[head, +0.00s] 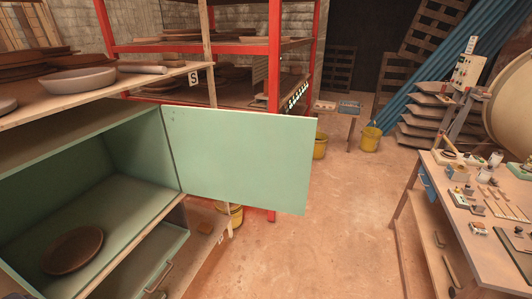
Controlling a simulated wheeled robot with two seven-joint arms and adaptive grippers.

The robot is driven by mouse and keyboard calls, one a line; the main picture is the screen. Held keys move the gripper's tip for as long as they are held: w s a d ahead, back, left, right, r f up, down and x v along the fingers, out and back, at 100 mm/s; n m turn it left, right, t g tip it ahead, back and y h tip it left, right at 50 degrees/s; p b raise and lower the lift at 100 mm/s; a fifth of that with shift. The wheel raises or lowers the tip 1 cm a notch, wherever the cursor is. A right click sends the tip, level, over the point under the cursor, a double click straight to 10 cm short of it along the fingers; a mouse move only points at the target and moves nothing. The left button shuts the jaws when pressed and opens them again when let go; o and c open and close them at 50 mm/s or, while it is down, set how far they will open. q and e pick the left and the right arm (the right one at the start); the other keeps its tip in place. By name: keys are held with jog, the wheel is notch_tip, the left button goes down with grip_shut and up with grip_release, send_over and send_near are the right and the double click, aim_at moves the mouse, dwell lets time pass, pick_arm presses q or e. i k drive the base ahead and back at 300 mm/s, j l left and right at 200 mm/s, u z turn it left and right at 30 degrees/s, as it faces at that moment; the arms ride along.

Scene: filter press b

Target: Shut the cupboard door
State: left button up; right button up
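The cupboard (120,150) is a green box at the left under a wooden shelf. Its green door (240,158) stands wide open, swung out to the right from the hinge side at the cupboard's right edge. A brown round plate (72,250) lies inside on the cupboard floor. Neither of my grippers is in the head view, and nothing touches the door.
A red shelving rack (274,75) stands behind the door. A wooden workbench (470,225) with many small tools is at the right. Yellow buckets (370,139) stand farther back. The floor (325,235) between door and workbench is clear. A drawer (150,262) below the cupboard looks partly open.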

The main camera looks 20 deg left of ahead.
aim_at(264, 161)
jog(key=i+l+z, duration=0.1)
jog(key=i+z, duration=0.35)
jog(key=i, duration=0.35)
jog(key=i+l+u, duration=0.1)
jog(key=i+u, duration=0.15)
jog(key=i, duration=0.25)
jog(key=i+u, duration=0.25)
jog(key=u, duration=0.2)
jog(key=i+l+u, duration=0.2)
jog(key=u, duration=0.25)
jog(key=i+l+u, duration=0.1)
jog(key=u, duration=0.35)
jog(key=i+l+u, duration=0.15)
jog(key=u, duration=0.25)
jog(key=i+l+u, duration=0.2)
jog(key=u, duration=0.25)
jog(key=i+l+u, duration=0.1)
jog(key=l+u, duration=0.15)
jog(key=u, duration=0.2)
jog(key=l+u, duration=0.2)
jog(key=u, duration=0.2)
jog(key=i+l+u, duration=0.1)
jog(key=u, duration=0.25)
jog(key=i+l+u, duration=0.1)
jog(key=l+u, duration=0.75)
